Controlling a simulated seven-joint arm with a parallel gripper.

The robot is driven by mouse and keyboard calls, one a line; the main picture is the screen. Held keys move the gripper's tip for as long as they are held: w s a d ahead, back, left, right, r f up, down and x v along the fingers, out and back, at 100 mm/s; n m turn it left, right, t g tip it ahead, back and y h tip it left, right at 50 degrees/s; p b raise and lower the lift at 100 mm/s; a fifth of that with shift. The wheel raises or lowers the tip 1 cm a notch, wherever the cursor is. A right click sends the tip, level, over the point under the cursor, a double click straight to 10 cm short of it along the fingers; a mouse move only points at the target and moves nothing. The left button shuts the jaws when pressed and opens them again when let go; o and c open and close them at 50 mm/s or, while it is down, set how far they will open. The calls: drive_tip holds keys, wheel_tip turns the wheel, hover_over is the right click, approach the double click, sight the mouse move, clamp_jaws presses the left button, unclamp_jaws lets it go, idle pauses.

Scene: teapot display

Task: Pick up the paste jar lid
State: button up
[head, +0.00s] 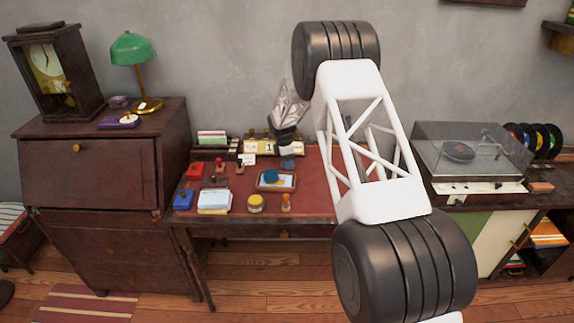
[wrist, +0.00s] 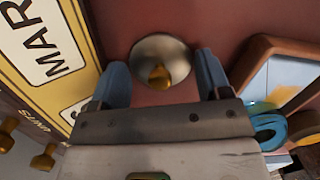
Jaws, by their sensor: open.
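A round silver dome with a brass knob (wrist: 160,52) lies on the red desk top in the wrist view; it looks like the paste jar lid. My gripper (wrist: 162,72) is open, with one blue fingertip on each side of the dome. I cannot tell whether the fingertips touch it. In the head view my gripper (head: 287,163) is low over the back of the desk, and the dome is not clearly visible there. A small yellow jar (head: 255,203), perhaps the paste jar, stands near the desk's front.
A calendar (wrist: 40,45) stands close on the left in the wrist view. In the head view, paper (head: 214,201), a blue box (head: 184,199) and stamps crowd the desk's left.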

drive_tip(key=c, duration=0.6)
drive_tip(key=shift+r, duration=0.15)
drive_tip(key=shift+r, duration=1.4)
drive_tip(key=shift+s+r, duration=0.1)
drive_tip(key=shift+r, duration=0.25)
drive_tip(key=s+d, duration=0.1)
drive_tip(key=s, duration=0.4)
drive_tip(key=s+d+r, duration=0.1)
drive_tip(key=s, duration=0.9)
drive_tip(key=shift+s+d+r, duration=0.15)
drive_tip(key=shift+s+d, duration=0.1)
drive_tip(key=shift+d, duration=0.15)
drive_tip(key=s+a+r, duration=0.2)
drive_tip(key=s+a, duration=0.1)
drive_tip(key=a, duration=0.1)
drive_tip(key=s+a+r, duration=0.2)
drive_tip(key=s+a, duration=0.1)
drive_tip(key=a, duration=0.2)
drive_tip(key=s+a+r, duration=0.2)
drive_tip(key=s+a, duration=0.1)
drive_tip(key=a, duration=0.2)
drive_tip(key=shift+s, duration=0.35)
